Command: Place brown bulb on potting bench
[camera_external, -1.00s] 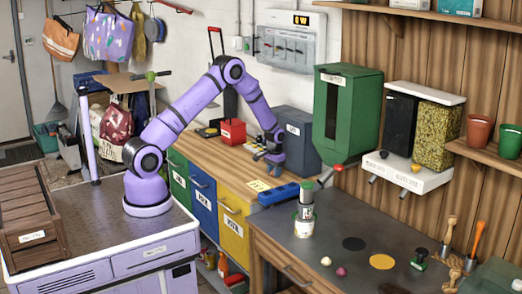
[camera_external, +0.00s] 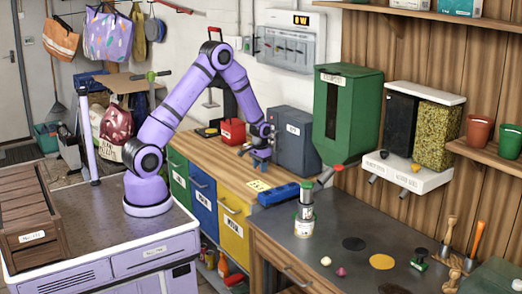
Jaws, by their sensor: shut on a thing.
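My gripper (camera_external: 261,160) is over the wooden workbench, in front of the dark grey box. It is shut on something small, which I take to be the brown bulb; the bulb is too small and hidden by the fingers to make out. The potting bench (camera_external: 305,249) has a dark grey top and stands at the lower right, apart from my gripper. A cream bulb (camera_external: 325,261) and a pinkish-purple bulb (camera_external: 341,271) lie near its front edge.
The wooden workbench (camera_external: 205,155) carries a red toolbox (camera_external: 231,131), a dark grey box (camera_external: 294,140) and a yellow note. A blue object (camera_external: 279,195) and stacked tins (camera_external: 304,222) stand between the workbench and the potting bench's middle. Dark and orange discs lie on the bench.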

